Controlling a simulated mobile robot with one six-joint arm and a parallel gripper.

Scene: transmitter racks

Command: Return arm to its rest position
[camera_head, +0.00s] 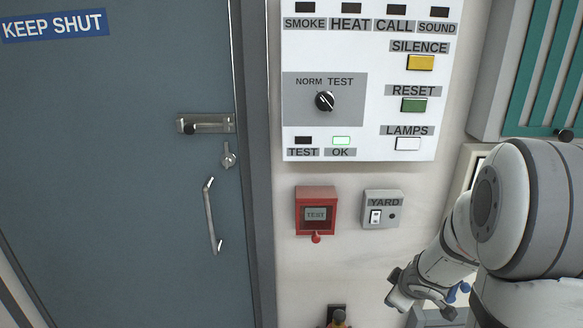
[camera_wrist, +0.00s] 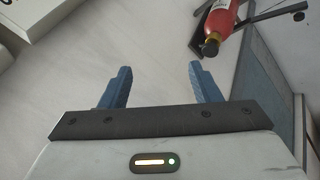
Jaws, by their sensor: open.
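My gripper (camera_wrist: 160,70) shows in the wrist view with its two blue fingers wide apart and nothing between them. Pale floor or wall surface lies beyond the fingers. In the head view my white arm is folded at the lower right, and a blue fingertip (camera_head: 462,288) shows partly behind the wrist. The gripper is apart from the wall fittings.
A white alarm panel (camera_head: 322,130) hangs on the wall above a red test box (camera_head: 316,198) and a grey yard switch box (camera_head: 382,218). A blue-grey door (camera_head: 110,150) with a handle stands left. A red extinguisher (camera_wrist: 219,20) shows in the wrist view.

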